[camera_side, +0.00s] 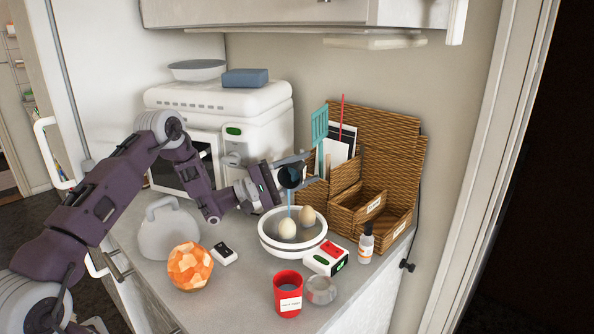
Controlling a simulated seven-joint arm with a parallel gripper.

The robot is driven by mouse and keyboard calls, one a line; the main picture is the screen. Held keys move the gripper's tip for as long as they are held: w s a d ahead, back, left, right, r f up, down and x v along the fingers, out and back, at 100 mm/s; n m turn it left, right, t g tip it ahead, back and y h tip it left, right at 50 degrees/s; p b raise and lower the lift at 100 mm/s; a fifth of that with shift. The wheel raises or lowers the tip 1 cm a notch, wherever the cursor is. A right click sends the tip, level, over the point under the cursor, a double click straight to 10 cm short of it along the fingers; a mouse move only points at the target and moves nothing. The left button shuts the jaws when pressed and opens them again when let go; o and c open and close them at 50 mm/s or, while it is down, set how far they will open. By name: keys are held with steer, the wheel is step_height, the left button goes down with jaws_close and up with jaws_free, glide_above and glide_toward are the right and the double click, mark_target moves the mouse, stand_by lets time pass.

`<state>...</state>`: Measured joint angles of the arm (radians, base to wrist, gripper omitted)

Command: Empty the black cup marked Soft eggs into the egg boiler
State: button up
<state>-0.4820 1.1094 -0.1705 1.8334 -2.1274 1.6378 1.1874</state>
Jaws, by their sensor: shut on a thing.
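My gripper (304,169) is shut on a black cup (289,177) above the egg boiler (265,242). The cup is tipped over, and a thin blue stream runs from it down into the boiler. Any marking on the cup is too small or turned away to read. The egg boiler is a round white bowl with a dark band, open at the top. A pale egg (287,229) and a browner egg (307,216) are in it. How much liquid is left in the cup is hidden.
A red labelled cup (288,300), a small clear glass (321,290) and a white-and-red box with a green light (326,259) stand in front. A bottle (366,244) and wicker organiser (385,130) are right. An orange faceted ball (190,267) and grey kettle (168,232) are left.

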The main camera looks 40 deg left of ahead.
steer(key=shift+s+f+m+h, duration=0.1)
steer(key=shift+f+m+h, duration=0.05)
steer(key=shift+m+h, duration=0.2)
steer(key=shift+m, duration=0.45)
